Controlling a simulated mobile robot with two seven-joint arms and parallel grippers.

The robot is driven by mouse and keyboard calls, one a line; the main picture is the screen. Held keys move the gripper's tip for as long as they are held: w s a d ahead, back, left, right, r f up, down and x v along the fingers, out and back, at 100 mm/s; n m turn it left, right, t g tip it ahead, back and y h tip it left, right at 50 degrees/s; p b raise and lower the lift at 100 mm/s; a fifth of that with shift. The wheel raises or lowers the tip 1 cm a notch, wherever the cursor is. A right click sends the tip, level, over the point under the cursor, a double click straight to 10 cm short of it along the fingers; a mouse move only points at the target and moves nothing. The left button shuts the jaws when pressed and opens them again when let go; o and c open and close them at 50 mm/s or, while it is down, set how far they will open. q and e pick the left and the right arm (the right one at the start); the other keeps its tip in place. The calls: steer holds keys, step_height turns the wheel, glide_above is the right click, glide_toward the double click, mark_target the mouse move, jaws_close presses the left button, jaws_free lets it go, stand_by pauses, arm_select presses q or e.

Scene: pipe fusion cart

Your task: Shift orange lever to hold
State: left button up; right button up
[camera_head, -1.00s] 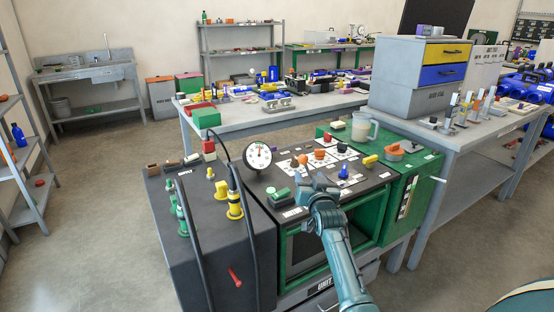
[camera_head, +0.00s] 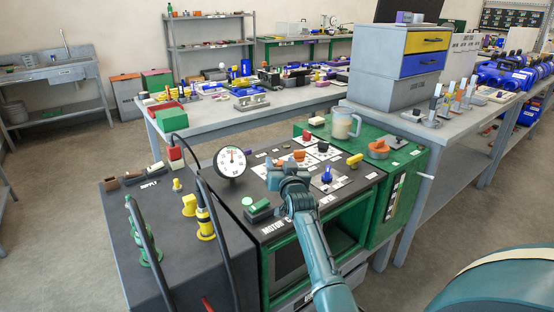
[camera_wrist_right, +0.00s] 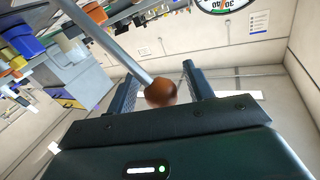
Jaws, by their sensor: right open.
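The orange lever shows in the right wrist view as a metal rod with a brownish-orange ball knob (camera_wrist_right: 161,92). The knob sits between the two fingers of my right gripper (camera_wrist_right: 160,82), with no clear contact on either side. In the head view my right gripper (camera_head: 280,172) is over the front of the dark control panel (camera_head: 240,190), pointing away from me. It hides part of the panel, and I cannot make out the lever clearly there. The hold marking is not readable. My left gripper is not in view.
A round dial gauge (camera_head: 230,162) stands left of the gripper. A blue knob (camera_head: 327,175), an orange knob (camera_head: 299,155) and a green button block (camera_head: 258,207) are close by. Black hoses and yellow fittings (camera_head: 205,222) rise on the left unit. A jug (camera_head: 342,124) stands behind.

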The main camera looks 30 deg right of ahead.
steer(key=shift+w+d+r, duration=0.1)
steer(key=shift+w, duration=0.2)
steer(key=shift+c, duration=0.4)
jaws_close()
